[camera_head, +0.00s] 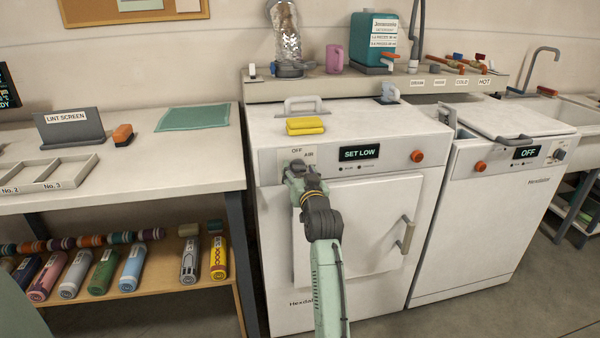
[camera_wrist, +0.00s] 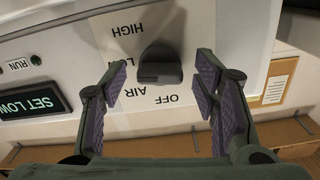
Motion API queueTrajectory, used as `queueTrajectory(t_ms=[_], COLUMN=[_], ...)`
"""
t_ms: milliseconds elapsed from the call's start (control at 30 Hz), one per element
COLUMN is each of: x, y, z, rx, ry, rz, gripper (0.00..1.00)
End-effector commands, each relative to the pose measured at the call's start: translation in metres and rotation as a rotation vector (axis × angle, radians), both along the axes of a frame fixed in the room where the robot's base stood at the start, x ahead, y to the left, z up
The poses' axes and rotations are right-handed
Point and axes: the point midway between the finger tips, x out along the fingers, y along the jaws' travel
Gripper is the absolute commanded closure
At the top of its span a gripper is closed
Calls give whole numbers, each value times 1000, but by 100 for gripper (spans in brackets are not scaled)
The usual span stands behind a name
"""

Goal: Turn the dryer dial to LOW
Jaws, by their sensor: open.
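The white dryer (camera_head: 370,220) has a display (camera_head: 359,153) reading SET LOW; it also shows inverted in the wrist view (camera_wrist: 28,103). The dark grey dial (camera_wrist: 160,66) is on the dryer's white panel, with HIGH, AIR and OFF printed around it and a partly covered label starting with L. I cannot tell which label the dial points to. My gripper (camera_head: 297,170) is at the panel's left end, hiding most of the dial in the head view. In the wrist view my gripper (camera_wrist: 162,76) is open, one finger on each side of the dial, with visible gaps.
An orange button (camera_head: 416,156) is on the panel's right. A yellow sponge (camera_head: 305,126) and a handle lie on the dryer top. The dryer door handle (camera_head: 407,234) is right of my arm. A washer (camera_head: 500,200) stands at right, a workbench (camera_head: 190,175) at left.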

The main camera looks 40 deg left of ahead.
Motion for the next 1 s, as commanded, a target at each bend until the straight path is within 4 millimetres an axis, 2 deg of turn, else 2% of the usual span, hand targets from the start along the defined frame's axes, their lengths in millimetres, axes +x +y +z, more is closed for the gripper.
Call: queueTrajectory(t_ms=[167,267,700,1000], x=[-2,-9,-66,-78], y=[-3,-12,-78,-92], z=[0,-1,0,0], rx=[1,0,0,0], ry=[-1,0,1,0], rz=[0,-1,-2,0], gripper=[45,45,45,45])
